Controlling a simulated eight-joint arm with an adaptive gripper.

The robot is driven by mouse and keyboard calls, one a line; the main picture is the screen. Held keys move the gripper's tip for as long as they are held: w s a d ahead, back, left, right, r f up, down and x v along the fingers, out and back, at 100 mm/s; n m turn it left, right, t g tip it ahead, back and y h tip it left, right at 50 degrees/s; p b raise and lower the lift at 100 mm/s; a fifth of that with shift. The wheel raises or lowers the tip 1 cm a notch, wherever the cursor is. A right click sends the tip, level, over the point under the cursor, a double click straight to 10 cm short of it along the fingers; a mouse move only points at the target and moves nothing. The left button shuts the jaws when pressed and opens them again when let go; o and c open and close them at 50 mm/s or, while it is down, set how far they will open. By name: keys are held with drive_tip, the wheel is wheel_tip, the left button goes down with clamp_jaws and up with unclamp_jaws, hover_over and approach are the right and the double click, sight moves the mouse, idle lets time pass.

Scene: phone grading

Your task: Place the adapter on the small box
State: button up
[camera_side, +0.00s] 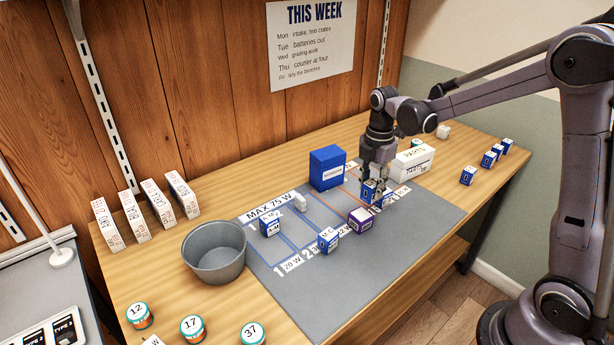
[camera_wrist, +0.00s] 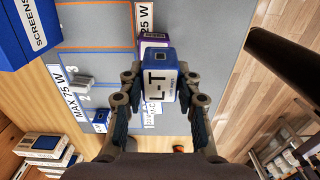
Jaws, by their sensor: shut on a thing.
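My gripper (camera_side: 374,178) is shut on a blue-and-white adapter cube (camera_side: 369,191). In the wrist view the cube (camera_wrist: 162,84) sits between both fingers (camera_wrist: 161,78) with its "L-T" label showing. It is over the right part of the grey mat; I cannot tell whether it touches the mat. A white box marked PARTS (camera_side: 414,163) lies just right of and behind my gripper, apart from the cube. A taller blue box (camera_side: 327,168) stands to the left; its SCREENS label shows in the wrist view (camera_wrist: 30,32). The PARTS box is the smaller-looking one.
On the grey mat (camera_side: 330,290) stand a purple cube (camera_side: 360,220), two blue cubes (camera_side: 270,224) (camera_side: 328,240) and a small white piece (camera_side: 298,202). A grey bucket (camera_side: 215,252) stands at the left. Several blue cubes (camera_side: 468,175) stand at the right. The mat's front is clear.

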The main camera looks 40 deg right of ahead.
sight(363, 199)
drive_tip(key=shift+w+a+f, duration=0.5)
drive_tip(key=shift+w+a, duration=0.05)
drive_tip(key=shift+a, duration=0.05)
drive_tip(key=shift+f, duration=2.05)
drive_tip(key=o, duration=1.1)
drive_tip(key=shift+c, duration=0.2)
